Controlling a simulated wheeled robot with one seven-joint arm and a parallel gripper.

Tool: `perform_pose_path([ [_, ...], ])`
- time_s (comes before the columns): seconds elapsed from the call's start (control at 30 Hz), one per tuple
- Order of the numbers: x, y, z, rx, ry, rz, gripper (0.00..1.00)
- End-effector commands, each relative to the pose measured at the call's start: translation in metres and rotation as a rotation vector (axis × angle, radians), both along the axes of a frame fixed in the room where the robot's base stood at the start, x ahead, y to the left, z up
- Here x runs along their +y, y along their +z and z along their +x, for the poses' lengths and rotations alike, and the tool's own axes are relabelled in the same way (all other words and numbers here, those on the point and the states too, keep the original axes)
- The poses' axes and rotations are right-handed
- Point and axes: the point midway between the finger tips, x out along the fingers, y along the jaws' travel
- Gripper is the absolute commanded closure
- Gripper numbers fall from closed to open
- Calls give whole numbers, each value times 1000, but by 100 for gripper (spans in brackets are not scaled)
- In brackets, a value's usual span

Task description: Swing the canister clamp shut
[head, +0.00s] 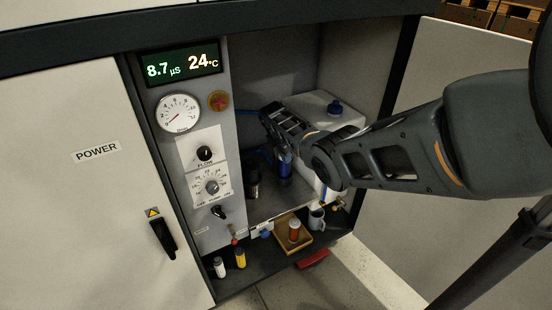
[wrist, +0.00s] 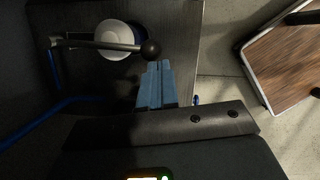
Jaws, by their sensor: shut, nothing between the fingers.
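In the wrist view a metal clamp arm (wrist: 100,45) with a black ball knob (wrist: 151,49) at its right end crosses a white round top (wrist: 118,36), which looks like the canister's. The fingertips of my gripper (wrist: 160,64) are shut and empty, just below and right of the knob. I cannot tell whether they touch it. In the head view my gripper (head: 285,166) points down inside the open cabinet bay, its blue fingers showing. A dark cylinder (head: 253,184) stands left of it. The clamp cannot be made out in the head view, where my arm hides part of the bay.
A white container with a blue cap (head: 334,107) stands behind my gripper. A wooden tray (head: 279,248) holding an orange jar, and a grey mug (head: 317,219), sit on the lower shelf. A control panel (head: 190,200) borders the bay's left. Blue tubing (wrist: 40,125) runs along the left in the wrist view.

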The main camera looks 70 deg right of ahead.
Motion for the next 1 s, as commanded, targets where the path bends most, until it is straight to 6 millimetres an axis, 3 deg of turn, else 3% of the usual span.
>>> perform_pose_path([
  [0.8, -10, -1, -15, 3, -6, -2, 100],
  [1.0, 0, 4, -6, 5, -2, -1, 100],
])
